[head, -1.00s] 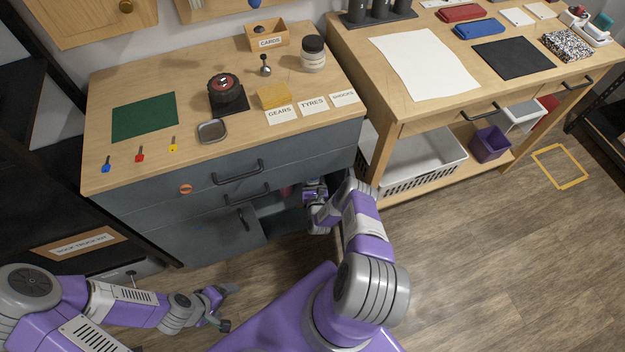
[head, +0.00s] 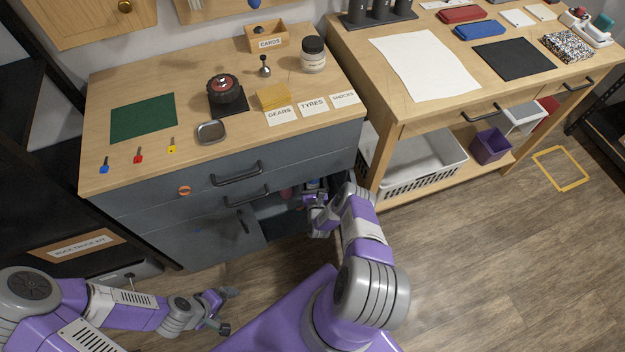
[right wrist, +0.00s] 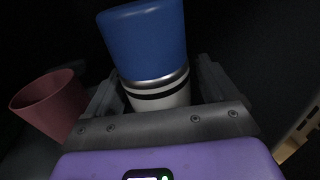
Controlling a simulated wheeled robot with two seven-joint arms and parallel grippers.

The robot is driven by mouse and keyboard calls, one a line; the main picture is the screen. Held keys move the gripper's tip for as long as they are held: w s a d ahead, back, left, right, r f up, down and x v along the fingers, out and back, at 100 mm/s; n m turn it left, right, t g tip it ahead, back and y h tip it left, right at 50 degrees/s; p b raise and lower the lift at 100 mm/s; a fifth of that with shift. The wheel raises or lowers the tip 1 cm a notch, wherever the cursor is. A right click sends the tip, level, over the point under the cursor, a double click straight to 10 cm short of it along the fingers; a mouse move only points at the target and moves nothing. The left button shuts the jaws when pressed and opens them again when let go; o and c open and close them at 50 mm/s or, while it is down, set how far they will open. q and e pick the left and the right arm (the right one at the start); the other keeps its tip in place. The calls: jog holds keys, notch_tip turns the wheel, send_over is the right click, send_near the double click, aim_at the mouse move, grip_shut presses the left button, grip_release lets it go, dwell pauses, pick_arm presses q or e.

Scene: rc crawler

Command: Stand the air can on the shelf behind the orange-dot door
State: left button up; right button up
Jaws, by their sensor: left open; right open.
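The air can (right wrist: 148,45), with a blue upper part and a white lower part with silver and black bands, is between the fingers of my right gripper (right wrist: 160,95) in the right wrist view. The fingers are open around it; its base is hidden. In the head view my right gripper (head: 314,194) reaches into the dark opening of the grey cabinet (head: 150,215), mostly hidden. The cabinet's lower door (head: 215,240) appears swung open. An orange round mark (head: 184,190) is on the cabinet's upper front. My left gripper (head: 230,310) is open and empty above the floor.
A dark red cup (right wrist: 50,105) stands left of the can inside the cabinet. A wooden workbench (head: 400,122) with a white basket (head: 425,172) below stands to the right. The floor (head: 480,270) at the right front is clear.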

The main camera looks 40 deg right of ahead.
jog(key=p+v, duration=0.4)
jog(key=v, duration=0.8)
jog(key=w+a+r+n+g+y, duration=0.25)
jog(key=a+n+y, duration=0.35)
jog(key=n, duration=0.5)
jog(key=w+a+r+n+g+y, duration=0.2)
jog(key=w+a+n+g+y, duration=0.15)
jog(key=a+n, duration=0.5)
jog(key=s+a+r+n+g+y, duration=0.2)
jog(key=s+a+r+n+g, duration=0.2)
jog(key=s+n, duration=0.5)
jog(key=s+a+r+n+g+y, duration=0.2)
jog(key=s+a+r+n+g, duration=0.3)
jog(key=s+r+n, duration=0.3)
jog(key=s+n, duration=0.1)
jog(key=n, duration=0.2)
jog(key=shift+s+a, duration=0.3)
jog(key=shift+s, duration=0.1)
notch_tip(320, 180, up, 6)
jog(key=p, duration=0.5)
